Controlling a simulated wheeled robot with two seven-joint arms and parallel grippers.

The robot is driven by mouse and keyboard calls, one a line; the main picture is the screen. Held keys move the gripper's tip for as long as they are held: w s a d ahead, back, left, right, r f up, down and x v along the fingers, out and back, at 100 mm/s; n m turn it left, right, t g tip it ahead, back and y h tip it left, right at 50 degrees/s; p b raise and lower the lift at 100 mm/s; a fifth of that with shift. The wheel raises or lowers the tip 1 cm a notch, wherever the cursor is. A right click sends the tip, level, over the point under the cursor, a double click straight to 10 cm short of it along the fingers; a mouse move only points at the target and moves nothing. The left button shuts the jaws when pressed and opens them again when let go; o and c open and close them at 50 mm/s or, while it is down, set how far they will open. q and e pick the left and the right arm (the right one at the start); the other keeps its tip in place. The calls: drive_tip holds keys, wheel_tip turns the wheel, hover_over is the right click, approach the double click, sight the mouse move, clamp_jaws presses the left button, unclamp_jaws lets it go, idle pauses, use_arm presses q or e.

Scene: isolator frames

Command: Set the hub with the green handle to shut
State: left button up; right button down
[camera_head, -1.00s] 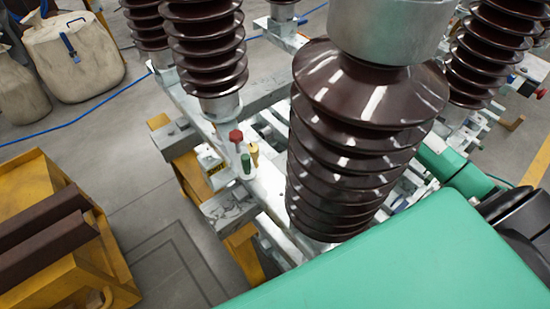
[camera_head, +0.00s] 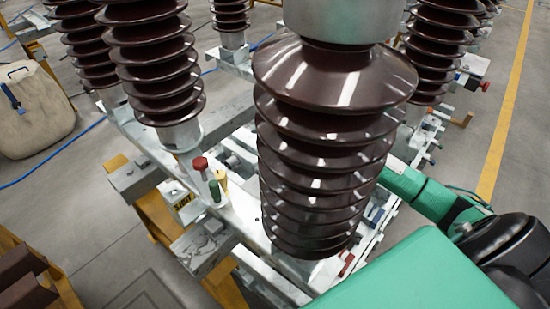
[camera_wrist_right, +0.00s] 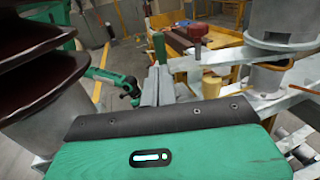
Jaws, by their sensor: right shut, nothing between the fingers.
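The green handle (camera_head: 214,190) is a short upright cylinder on the white metal frame, beside a red-topped handle (camera_head: 200,164) and a yellow handle (camera_head: 222,180). My left gripper cannot be made out.
The large ribbed insulator (camera_head: 325,150) stands right of the handles; another insulator (camera_head: 160,75) rises behind them. White frame beams (camera_head: 205,245) surround the handles. A yellow stand with brown bars (camera_head: 25,285) is at lower left. Grey floor between is open.

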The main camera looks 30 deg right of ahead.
use_arm(q)
drive_tip(key=f, duration=0.1)
drive_tip(key=s+f, duration=0.1)
drive_tip(key=f, duration=0.1)
drive_tip(key=shift+s+a+f+p, duration=0.1)
drive_tip(key=shift+s+a+p, duration=0.1)
drive_tip(key=shift+p, duration=0.2)
use_arm(e)
drive_tip(key=a, duration=0.8)
drive_tip(key=shift+s+a, duration=0.15)
drive_tip(key=shift+s, duration=0.15)
use_arm(q)
drive_tip(key=shift+w, duration=0.1)
